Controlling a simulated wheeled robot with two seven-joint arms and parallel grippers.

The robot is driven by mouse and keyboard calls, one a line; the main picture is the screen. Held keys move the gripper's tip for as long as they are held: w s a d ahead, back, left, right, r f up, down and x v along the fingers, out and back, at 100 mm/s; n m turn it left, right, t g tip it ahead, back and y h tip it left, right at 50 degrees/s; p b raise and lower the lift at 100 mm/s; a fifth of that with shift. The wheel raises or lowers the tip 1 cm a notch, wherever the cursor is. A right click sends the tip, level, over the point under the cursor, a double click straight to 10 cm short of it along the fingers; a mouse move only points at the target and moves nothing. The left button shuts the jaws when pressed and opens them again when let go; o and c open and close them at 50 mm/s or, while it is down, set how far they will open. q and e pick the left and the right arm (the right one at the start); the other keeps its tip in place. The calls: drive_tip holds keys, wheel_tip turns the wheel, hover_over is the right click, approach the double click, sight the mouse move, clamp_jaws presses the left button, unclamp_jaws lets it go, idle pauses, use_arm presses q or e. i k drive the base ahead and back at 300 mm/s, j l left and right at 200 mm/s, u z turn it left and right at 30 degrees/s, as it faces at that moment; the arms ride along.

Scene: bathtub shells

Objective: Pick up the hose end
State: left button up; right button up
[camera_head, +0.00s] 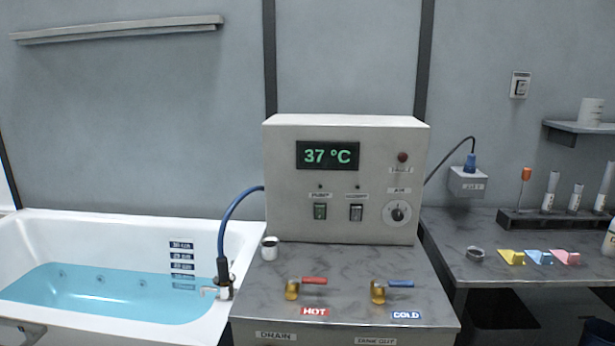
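A blue hose (232,208) leaves the left side of the control box and curves down to the right rim of the bathtub. Its dark hose end (223,268) points down at a small metal fitting (222,291) on the tub's rim. The hose end appears to touch the fitting; I cannot tell whether it is fastened. Neither of my grippers can be made out in the head view.
The bathtub (120,222) holds blue water. The control box (345,225) reads 37 °C. In front are red-handled (313,281) and blue-handled (400,284) valves and a small white cup (270,248). A side table (500,270) on the right holds a tube rack (550,222).

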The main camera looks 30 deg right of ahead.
sight(222, 260)
drive_tip(key=i+j, duration=0.1)
drive_tip(key=i, duration=0.15)
drive_tip(key=i+j+z, duration=0.85)
drive_tip(key=k+l, duration=0.05)
